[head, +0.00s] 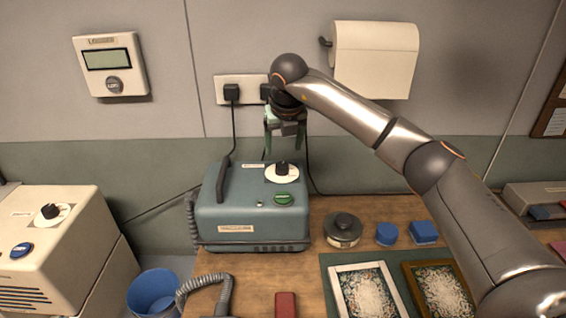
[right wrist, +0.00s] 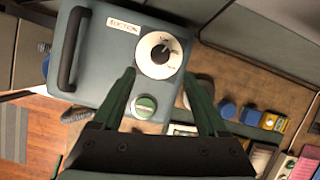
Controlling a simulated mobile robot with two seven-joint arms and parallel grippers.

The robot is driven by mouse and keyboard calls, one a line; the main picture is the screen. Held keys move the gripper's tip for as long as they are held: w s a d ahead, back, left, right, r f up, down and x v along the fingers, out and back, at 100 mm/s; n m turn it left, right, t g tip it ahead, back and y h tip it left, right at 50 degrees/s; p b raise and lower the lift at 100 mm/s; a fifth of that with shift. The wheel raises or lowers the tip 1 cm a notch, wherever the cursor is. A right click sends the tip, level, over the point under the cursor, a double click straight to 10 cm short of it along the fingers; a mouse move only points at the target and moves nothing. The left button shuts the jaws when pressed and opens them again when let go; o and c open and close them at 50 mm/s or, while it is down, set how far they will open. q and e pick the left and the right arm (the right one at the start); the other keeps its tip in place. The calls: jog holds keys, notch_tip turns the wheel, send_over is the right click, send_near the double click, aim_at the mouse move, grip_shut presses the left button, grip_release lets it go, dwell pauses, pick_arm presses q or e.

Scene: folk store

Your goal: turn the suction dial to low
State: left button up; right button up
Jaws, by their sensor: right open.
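The suction machine is a teal box (head: 240,215) with a black handle, standing at the back of the wooden bench in the head view. Its suction dial (head: 282,171) is a black knob on a white round plate on the top face. The dial shows whole in the right wrist view (right wrist: 160,54), beside a label reading SUCTION; the marks around it are too small to read. A green button (head: 284,199) sits in front of the dial. My right gripper (head: 285,150) is open and empty, above and behind the dial, fingers pointing down. My left gripper is not in view.
A wall socket (head: 238,90) with plugs and cables is behind the gripper. A cream machine (head: 45,235) with its own dial stands left. A round dark-lidded tin (head: 342,230), blue blocks (head: 424,231) and framed pieces (head: 366,292) lie right. A hose (head: 205,285) curls in front.

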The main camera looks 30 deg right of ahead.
aim_at(282, 166)
jog(key=p+x, duration=0.1)
jog(key=x, duration=0.7)
jog(key=shift+w+f, duration=0.1)
jog(key=shift+f, duration=0.2)
jog(key=shift+d, duration=0.1)
grip_shut()
